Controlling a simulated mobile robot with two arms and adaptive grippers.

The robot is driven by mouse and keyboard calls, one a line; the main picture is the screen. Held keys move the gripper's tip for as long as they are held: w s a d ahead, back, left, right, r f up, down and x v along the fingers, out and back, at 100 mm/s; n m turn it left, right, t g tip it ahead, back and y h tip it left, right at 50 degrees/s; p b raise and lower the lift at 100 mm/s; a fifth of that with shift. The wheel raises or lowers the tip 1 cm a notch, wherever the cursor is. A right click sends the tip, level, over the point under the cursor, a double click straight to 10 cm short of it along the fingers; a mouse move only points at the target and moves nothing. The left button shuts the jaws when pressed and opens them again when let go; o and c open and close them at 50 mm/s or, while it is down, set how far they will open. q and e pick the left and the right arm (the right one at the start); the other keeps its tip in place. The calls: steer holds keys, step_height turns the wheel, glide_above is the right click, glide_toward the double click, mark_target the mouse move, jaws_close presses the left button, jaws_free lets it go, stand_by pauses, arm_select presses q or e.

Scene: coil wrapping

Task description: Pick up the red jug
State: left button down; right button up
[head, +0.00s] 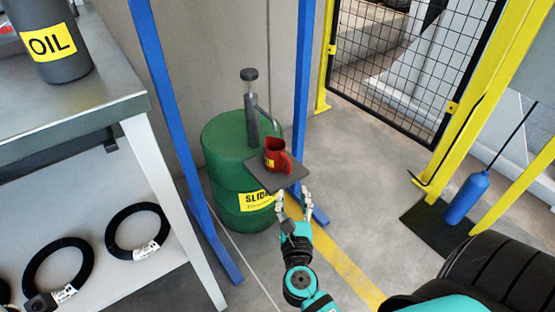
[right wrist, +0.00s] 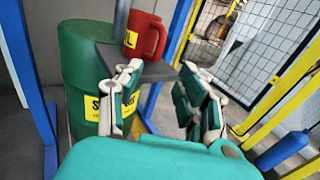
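The red jug (head: 276,156) stands upright on a small grey plate (head: 262,177) in front of the green drum in the head view. In the right wrist view the red jug (right wrist: 145,36) shows its handle on the right side and part of a yellow label. My right gripper (head: 292,199) is just in front of and below the plate, apart from the jug. In the right wrist view its fingers (right wrist: 160,95) are spread wide with nothing between them. My left gripper is not in view.
The green drum (head: 226,145) with a pump (head: 252,108) stands behind the jug. Blue posts (head: 172,105) flank it. A metal table (head: 60,105) with an oil can (head: 52,42) is at left. Open floor lies right of the drum.

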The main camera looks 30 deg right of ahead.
mark_target(290, 172)
steer(key=x, duration=0.9)
steer(key=shift+w+r+b, duration=0.1)
steer(key=shift+w+b, duration=0.25)
steer(key=shift+b, duration=0.05)
jaws_close()
